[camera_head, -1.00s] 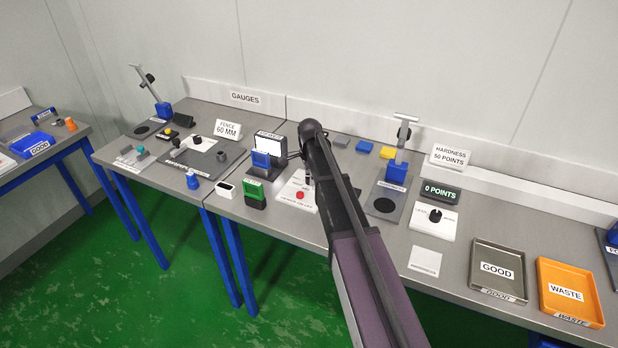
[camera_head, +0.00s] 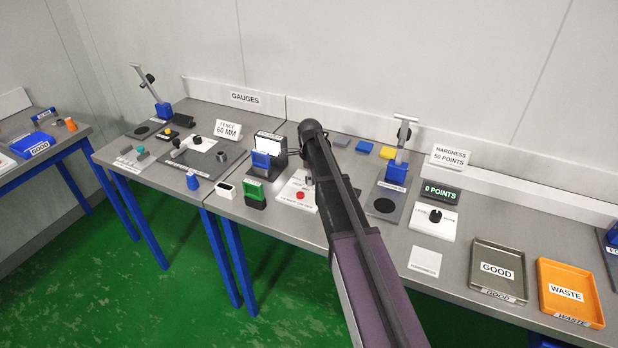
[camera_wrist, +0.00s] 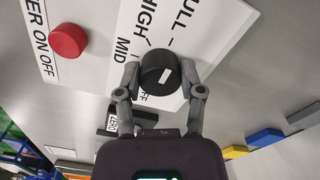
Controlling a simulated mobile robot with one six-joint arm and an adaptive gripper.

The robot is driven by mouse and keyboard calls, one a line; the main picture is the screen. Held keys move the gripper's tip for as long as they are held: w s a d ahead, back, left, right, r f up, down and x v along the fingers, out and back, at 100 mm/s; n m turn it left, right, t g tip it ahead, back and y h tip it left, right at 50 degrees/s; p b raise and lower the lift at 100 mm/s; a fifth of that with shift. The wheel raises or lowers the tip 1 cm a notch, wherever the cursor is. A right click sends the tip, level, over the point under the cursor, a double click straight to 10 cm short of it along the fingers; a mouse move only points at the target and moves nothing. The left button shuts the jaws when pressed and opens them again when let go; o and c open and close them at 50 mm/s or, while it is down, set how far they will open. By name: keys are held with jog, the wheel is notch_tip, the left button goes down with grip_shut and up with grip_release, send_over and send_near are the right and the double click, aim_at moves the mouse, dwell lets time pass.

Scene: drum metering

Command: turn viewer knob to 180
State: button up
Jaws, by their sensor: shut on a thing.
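The black viewer knob (camera_wrist: 160,72) is round with a white mark on its face, seen in the wrist view on a white plate (camera_wrist: 205,22) lettered OFF, MID, HIGH and FULL. My gripper (camera_wrist: 161,80) has one finger on each side of the knob and is shut on it. The white mark lies tilted near the middle of the knob's face. In the head view my arm hides the knob, and only part of the white plate (camera_head: 291,192) shows beside the arm.
A red button (camera_wrist: 68,41) stands beside the knob, on a plate lettered ON OFF. The lit viewer (camera_head: 268,146) with a blue block stands left of my arm. A green-and-black stamp-like item (camera_head: 255,192) is near the front edge. Yellow and blue blocks (camera_head: 364,147) lie behind.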

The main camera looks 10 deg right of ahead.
jog(key=o, duration=1.2)
jog(key=shift+w, duration=0.2)
jog(key=shift+c, duration=0.2)
jog(key=shift+s, duration=0.1)
jog(key=shift+r, duration=0.1)
